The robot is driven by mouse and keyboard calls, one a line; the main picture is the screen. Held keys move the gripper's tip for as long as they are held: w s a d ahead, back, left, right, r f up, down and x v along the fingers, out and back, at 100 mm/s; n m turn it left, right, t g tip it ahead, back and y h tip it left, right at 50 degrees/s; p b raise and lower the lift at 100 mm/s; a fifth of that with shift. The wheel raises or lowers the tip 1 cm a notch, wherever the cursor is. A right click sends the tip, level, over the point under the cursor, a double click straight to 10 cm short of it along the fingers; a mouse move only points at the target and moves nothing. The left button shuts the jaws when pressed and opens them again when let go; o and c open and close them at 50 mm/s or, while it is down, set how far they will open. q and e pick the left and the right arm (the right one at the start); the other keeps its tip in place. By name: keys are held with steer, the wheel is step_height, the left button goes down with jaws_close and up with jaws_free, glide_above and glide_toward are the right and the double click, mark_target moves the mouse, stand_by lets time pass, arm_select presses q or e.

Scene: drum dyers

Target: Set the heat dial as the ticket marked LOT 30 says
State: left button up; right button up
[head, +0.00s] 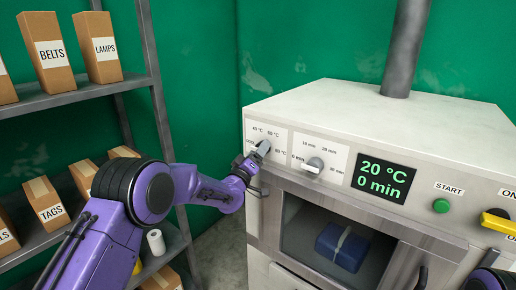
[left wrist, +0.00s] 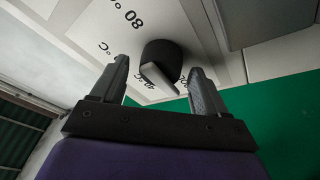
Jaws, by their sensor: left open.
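The heat dial (head: 264,147) is on the upper left of the white machine's front, on a panel with °C marks around it. My left gripper (head: 254,160) is at this dial and partly covers it and its marks. In the left wrist view the dial (left wrist: 158,58) is a dark round knob with a pale face, between the two spread fingers of my left gripper (left wrist: 160,68). Gaps show beside the knob, so the fingers look clear of it. The display (head: 383,180) reads 20 °C and 0 min. No ticket marked LOT 30 is in view.
A time dial (head: 315,164) with min marks is just right of the heat dial. Further right are a green START button (head: 441,206) and a yellow switch (head: 496,221). A blue bundle (head: 341,247) shows behind the machine's window. Shelves (head: 75,95) with labelled boxes stand at left.

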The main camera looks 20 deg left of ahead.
arm_select(q)
steer(key=c, duration=1)
steer(key=shift+c, duration=0.2)
